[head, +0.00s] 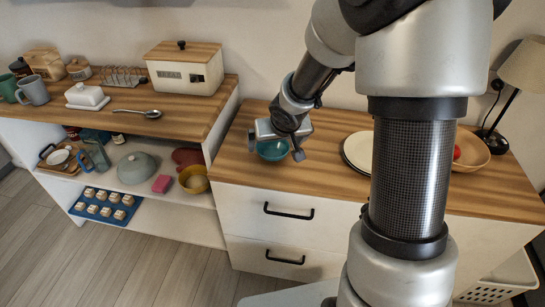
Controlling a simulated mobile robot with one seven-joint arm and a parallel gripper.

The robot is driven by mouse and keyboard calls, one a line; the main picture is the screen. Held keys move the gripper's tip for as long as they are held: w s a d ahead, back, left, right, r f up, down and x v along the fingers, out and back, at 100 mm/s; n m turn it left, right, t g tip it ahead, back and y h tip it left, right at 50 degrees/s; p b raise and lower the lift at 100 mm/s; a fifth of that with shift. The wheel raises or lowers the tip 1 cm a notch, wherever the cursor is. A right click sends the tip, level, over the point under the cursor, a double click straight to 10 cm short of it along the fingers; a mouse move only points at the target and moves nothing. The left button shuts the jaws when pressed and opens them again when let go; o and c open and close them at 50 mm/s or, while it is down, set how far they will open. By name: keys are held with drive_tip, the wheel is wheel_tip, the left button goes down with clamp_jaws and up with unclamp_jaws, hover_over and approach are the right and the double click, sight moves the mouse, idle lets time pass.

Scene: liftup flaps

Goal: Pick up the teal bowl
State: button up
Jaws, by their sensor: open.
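The teal bowl (272,151) stands on the wooden top of the white drawer unit, near its left front corner. My gripper (275,152) points down right over the bowl, with one finger on its left side and the other on its right. The jaws are open. The gripper hides the back rim of the bowl. I cannot tell whether a finger touches the bowl.
A round white plate (358,153) lies to the right, partly hidden by my arm. A wooden bowl (471,152) and a lamp (523,68) stand further right. The left counter holds a bread box (186,68), a butter dish (87,96) and a spoon (140,113). Bare wood surrounds the teal bowl.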

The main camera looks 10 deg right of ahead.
sight(271, 149)
drive_tip(key=b+x, duration=0.2)
drive_tip(key=x, duration=0.3)
drive_tip(key=shift+w+a+f, duration=0.15)
drive_tip(key=shift+w+f, duration=0.1)
drive_tip(key=shift+w, duration=0.1)
drive_tip(key=shift+r, duration=0.15)
drive_tip(key=c, duration=1.2)
